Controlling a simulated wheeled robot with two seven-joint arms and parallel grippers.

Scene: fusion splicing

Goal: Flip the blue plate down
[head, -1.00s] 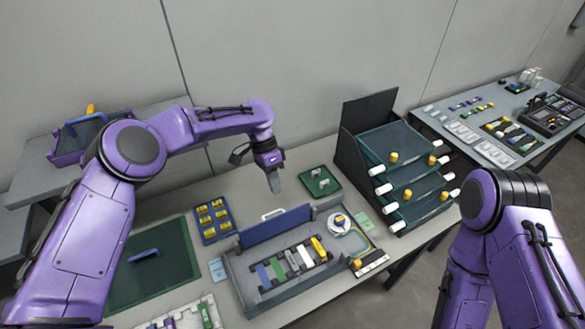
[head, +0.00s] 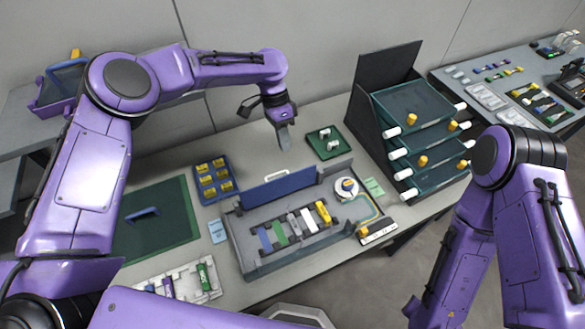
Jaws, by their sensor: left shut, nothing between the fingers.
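The blue plate (head: 277,191) stands raised along the back edge of the grey splice tray (head: 248,262) in the middle of the table. A white handle (head: 276,174) shows behind its top edge. In front of it in the tray lie several coloured blocks and, to the right, a white reel (head: 346,187). My left gripper (head: 284,138) points down above the table, behind and slightly right of the plate. It is shut and empty, apart from the plate. My right arm is at the right, and its gripper is out of the picture.
A green tray with white parts (head: 325,147) lies just right of my left gripper. A blue box with yellow parts (head: 214,179) and a green mat (head: 165,237) are to the left. A dark rack with shelves (head: 384,77) stands at the right.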

